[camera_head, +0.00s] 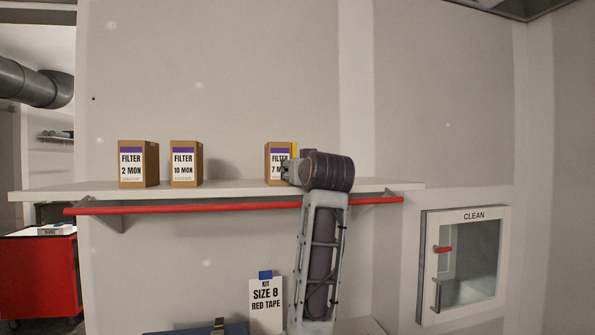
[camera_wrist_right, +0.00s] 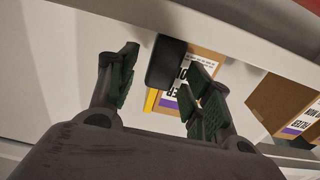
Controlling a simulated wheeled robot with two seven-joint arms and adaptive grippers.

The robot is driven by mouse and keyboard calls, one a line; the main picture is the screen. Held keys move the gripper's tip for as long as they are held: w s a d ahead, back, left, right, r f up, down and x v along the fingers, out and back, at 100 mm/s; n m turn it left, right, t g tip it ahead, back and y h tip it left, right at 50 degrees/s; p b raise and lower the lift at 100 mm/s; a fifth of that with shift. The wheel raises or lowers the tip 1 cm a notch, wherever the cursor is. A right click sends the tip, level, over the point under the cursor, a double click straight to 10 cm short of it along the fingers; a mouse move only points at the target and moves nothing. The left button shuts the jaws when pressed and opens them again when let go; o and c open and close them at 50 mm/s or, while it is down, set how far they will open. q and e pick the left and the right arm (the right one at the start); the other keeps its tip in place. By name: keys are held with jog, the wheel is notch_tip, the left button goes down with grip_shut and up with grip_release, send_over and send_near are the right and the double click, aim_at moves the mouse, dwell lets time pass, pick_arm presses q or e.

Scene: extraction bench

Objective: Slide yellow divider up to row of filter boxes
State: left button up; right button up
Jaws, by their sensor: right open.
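The yellow divider (camera_head: 294,149) shows as a narrow strip at the right side of the "FILTER 7 MON" box (camera_head: 276,148), partly hidden by my right gripper. It also shows in the right wrist view (camera_wrist_right: 150,101), against that box's edge; I cannot tell whether they touch. A dark block (camera_wrist_right: 166,60) is beside the strip. My right gripper (camera_wrist_right: 164,85) is open, with its fingers on either side of the block and strip. The "FILTER 2 MON" (camera_head: 138,164) and "FILTER 10 MON" (camera_head: 186,163) boxes stand upright further left. My left gripper is out of view.
The white shelf (camera_head: 235,188) has a red rail (camera_head: 180,208) along its front. A wide gap separates the 10 MON and 7 MON boxes. A "KIT SIZE 8" card (camera_head: 266,303) stands below, and a "CLEAN" cabinet (camera_head: 466,262) hangs at right.

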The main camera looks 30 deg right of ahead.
jog(key=v, duration=1.2)
dwell(0.8)
